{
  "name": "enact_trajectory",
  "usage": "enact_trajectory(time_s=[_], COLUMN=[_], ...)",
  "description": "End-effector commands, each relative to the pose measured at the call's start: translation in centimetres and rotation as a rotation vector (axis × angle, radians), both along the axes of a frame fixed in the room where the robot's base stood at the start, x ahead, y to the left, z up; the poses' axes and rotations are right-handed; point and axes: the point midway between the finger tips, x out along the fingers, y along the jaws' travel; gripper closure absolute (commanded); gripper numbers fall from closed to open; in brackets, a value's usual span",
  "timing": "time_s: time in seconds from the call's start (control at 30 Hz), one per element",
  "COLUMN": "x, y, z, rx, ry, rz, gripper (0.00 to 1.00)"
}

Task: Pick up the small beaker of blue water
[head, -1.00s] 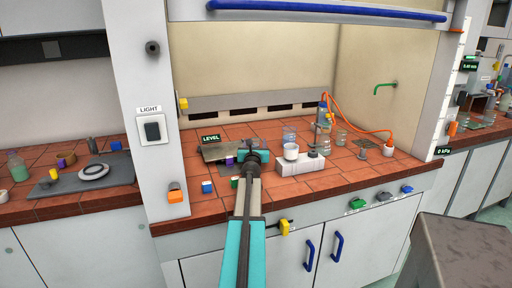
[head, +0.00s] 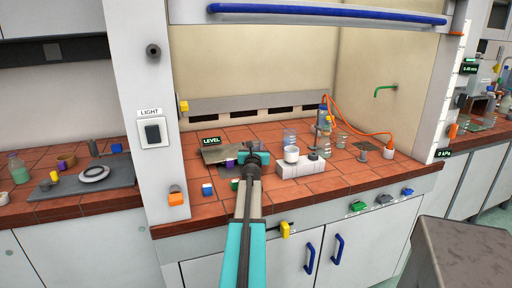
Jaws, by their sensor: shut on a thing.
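My gripper (head: 246,156) is at the end of my teal and grey arm, over the left half of the tiled hood bench. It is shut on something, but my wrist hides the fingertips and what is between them. A small glass beaker (head: 289,138) with a pale bluish look stands on the bench behind the white device, to the right of my gripper and apart from it. At this size I cannot tell whether it holds blue water. I cannot make out any other beaker of blue water on this bench.
A white device (head: 302,169) bearing a white-filled beaker (head: 291,154) stands close right of my gripper. A flat plate (head: 218,153) lies behind left. More glassware (head: 341,139) and an orange hose (head: 355,124) are at the right. Small blocks (head: 207,189) sit near the front edge.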

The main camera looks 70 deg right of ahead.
Motion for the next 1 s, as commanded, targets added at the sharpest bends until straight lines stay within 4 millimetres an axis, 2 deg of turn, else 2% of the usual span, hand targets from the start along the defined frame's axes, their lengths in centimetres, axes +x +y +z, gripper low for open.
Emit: enact_trajectory(time_s=[0.57, 1.0], x=[0.0, -2.2], y=[0.0, 4.5], z=[3.8, 3.9], rx=[0.000, 0.000], ry=[0.000, 0.000], rz=[0.000, -0.001], gripper=[0.92, 0.92])
